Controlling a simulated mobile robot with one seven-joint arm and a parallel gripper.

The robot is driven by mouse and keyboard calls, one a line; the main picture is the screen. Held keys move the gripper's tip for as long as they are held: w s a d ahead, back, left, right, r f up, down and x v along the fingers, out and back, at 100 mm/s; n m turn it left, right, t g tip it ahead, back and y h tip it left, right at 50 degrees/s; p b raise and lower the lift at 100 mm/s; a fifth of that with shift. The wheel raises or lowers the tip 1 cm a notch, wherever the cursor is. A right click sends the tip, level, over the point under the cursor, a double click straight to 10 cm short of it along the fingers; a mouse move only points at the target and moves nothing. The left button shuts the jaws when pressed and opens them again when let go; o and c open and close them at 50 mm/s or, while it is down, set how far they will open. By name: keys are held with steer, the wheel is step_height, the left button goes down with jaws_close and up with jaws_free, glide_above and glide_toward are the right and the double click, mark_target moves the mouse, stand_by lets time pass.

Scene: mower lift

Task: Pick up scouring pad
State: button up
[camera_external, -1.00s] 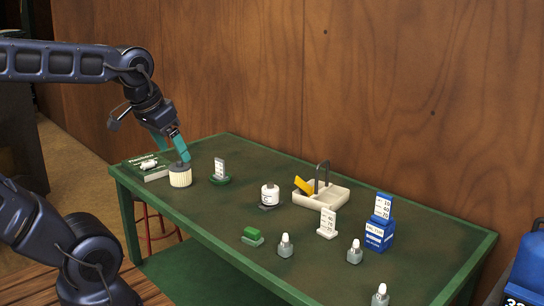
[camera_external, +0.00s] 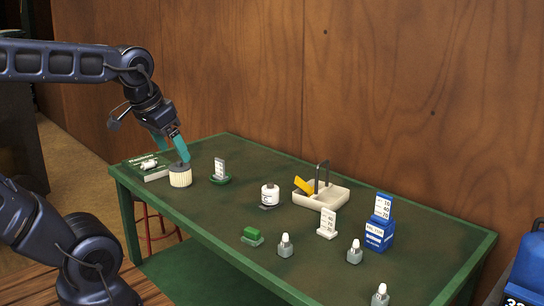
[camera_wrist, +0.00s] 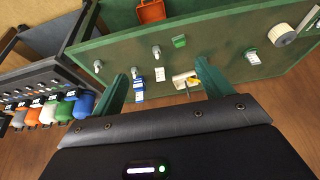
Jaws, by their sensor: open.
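The scouring pad appears to be the small green block (camera_external: 251,233) on a pale grey base near the front middle of the green table. It also shows in the wrist view (camera_wrist: 179,41) beyond my fingers, above the picture's middle. My gripper (camera_external: 178,150), with teal fingers, is above the far left end of the table, close over a ribbed cream cylinder (camera_external: 180,179). It is well to the left of the pad. In the wrist view my gripper (camera_wrist: 162,69) has its fingers wide apart with nothing held between them.
A wooden wall (camera_external: 350,90) rises behind.

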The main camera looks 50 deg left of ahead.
steer(key=shift+c, duration=0.2)
steer(key=shift+c, duration=1.1)
